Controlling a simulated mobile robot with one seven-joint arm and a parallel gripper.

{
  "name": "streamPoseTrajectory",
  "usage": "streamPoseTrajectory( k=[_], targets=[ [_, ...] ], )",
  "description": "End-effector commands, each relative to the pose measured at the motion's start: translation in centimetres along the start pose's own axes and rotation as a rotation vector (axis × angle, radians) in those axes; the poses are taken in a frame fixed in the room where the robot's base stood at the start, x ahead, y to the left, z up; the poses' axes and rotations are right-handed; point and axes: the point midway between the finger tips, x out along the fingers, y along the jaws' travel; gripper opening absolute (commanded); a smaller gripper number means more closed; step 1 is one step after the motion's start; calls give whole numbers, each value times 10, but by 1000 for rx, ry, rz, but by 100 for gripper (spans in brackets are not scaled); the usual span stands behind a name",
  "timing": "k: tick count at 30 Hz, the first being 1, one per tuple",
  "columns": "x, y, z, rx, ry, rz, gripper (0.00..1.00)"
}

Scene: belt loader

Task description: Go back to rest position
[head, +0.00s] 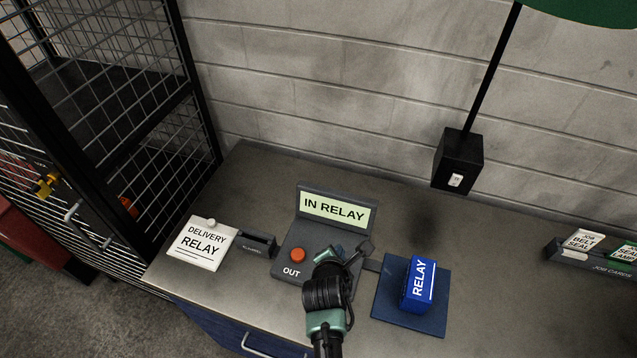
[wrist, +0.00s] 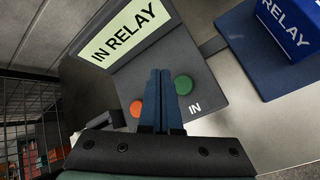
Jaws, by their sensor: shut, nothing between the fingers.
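My gripper (head: 348,250) is over the control panel (head: 290,262) on the bench, its fingers shut and empty. In the wrist view the two blue fingers (wrist: 160,72) lie side by side, between the orange button (wrist: 136,108) and the green button (wrist: 183,85) marked IN. I cannot tell whether the tips touch the panel. In the head view the orange button (head: 297,255) marked OUT shows, while the gripper hides the green one. The panel's display (head: 334,209) reads IN RELAY.
A blue RELAY box (head: 418,284) stands on a blue pad (head: 432,320) right of the gripper. A DELIVERY RELAY card (head: 196,246) lies at left by a wire cage (head: 150,150). A black switch box (head: 458,160) and a job cards holder (head: 590,265) are at right.

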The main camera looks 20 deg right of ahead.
Motion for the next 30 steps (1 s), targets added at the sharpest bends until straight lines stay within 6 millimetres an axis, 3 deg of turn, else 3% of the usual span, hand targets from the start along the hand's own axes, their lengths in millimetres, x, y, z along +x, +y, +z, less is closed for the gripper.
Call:
streamPoseTrajectory(
  k=[6, 7, 11, 14, 17, 21, 25, 30],
  targets=[
    [0, 0, 0, 0, 0, 0, 0],
    [-2, 8, 3, 20, -7, 17, 0],
    [-18, 61, 26, 188, -39, 138, 0],
    [-47, 121, 53, 397, -51, 291, 0],
    [-90, 179, 81, 622, -28, 466, 0],
    [-167, 247, 114, 925, 71, 717, 0],
    [-253, 292, 141, 1185, 237, 948, 0],
    [-378, 319, 164, 1469, 574, 1224, 0]
  ],
)
